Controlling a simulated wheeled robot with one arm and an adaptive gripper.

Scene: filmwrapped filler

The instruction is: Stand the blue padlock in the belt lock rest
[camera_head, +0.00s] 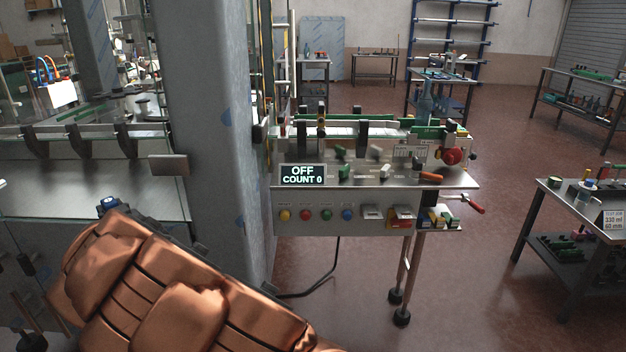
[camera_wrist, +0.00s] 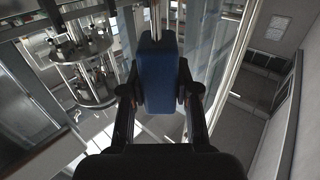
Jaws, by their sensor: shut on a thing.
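The blue padlock (camera_wrist: 158,72) shows in the wrist view as a dark blue block between the two black fingers. My gripper (camera_wrist: 159,88) is shut on it, with one finger at each side. In the head view my copper-coloured arm fills the lower left and hides most of the gripper. I cannot tell which fitting is the lock rest.
A thick grey column (camera_head: 208,130) stands between my arm and the belt bench. A display (camera_head: 303,175) reads OFF, COUNT 0. A small side shelf (camera_head: 440,218) carries several coloured pieces. A dark table (camera_head: 590,215) stands at right. Open floor (camera_head: 470,270) lies between.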

